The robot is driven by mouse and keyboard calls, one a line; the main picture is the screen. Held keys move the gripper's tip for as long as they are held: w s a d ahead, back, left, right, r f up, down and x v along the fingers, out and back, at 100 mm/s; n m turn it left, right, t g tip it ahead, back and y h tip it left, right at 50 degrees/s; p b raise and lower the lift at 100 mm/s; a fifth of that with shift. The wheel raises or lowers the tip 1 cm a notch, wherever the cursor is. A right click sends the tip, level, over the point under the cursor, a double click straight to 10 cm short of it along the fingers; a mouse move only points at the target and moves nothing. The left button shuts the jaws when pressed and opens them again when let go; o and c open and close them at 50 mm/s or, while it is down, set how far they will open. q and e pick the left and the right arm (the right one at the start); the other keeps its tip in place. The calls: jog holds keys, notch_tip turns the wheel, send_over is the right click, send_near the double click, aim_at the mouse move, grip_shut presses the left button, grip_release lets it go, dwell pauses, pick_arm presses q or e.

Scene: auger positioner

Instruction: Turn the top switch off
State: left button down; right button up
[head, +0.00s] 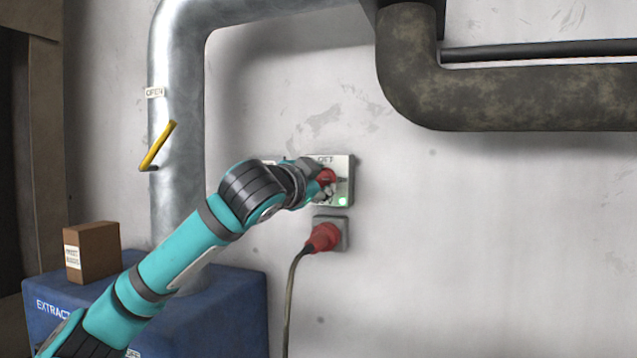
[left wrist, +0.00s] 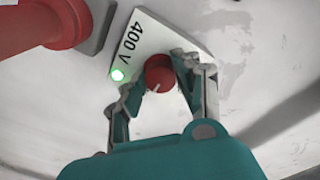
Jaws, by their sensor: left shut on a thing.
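The switch is a red round knob (head: 327,177) on a pale metal panel (head: 346,164) on the wall. Lettering at the panel's top seems to read OFF. A green light (head: 342,201) glows at its lower right. My left gripper (head: 319,181) is at the knob and partly hides it and the panel. In the left wrist view the red knob (left wrist: 158,72) sits between the fingertips of my left gripper (left wrist: 156,80), which is shut on it. A pale mark shows on the knob's face. The green light (left wrist: 117,75) and "400 V" lettering show beside it. My right gripper is not in view.
Below the panel, a red plug (head: 322,238) with a hanging cable sits in a grey socket (head: 333,222). A metal pipe with a yellow lever (head: 158,146) stands left, above a blue box (head: 235,310) bearing a brown carton (head: 93,251).

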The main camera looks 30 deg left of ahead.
pick_arm(q)
jog(key=n+b, duration=0.3)
jog(key=shift+d+f, duration=0.1)
jog(key=shift+f, duration=0.2)
jog(key=n+b, duration=0.2)
jog(key=n, duration=0.3)
jog(key=shift+b, duration=0.4)
jog(key=n+b, duration=0.2)
jog(key=n, duration=0.3)
jog(key=shift+d+r+n+b, duration=0.1)
jog(key=shift+n+b, duration=0.2)
jog(key=shift+b, duration=0.1)
jog(key=shift+r+n+t+y+b, duration=0.15)
jog(key=shift+n+b, duration=0.25)
jog(key=shift+n, duration=0.65)
jog(key=shift+n+t+y+b, duration=0.15)
jog(key=shift+n+y+b, duration=0.2)
jog(key=shift+n, duration=1)
jog(key=c, duration=0.9)
grip_release()
jog(key=shift+c, duration=0.2)
jog(key=v, duration=1.2)
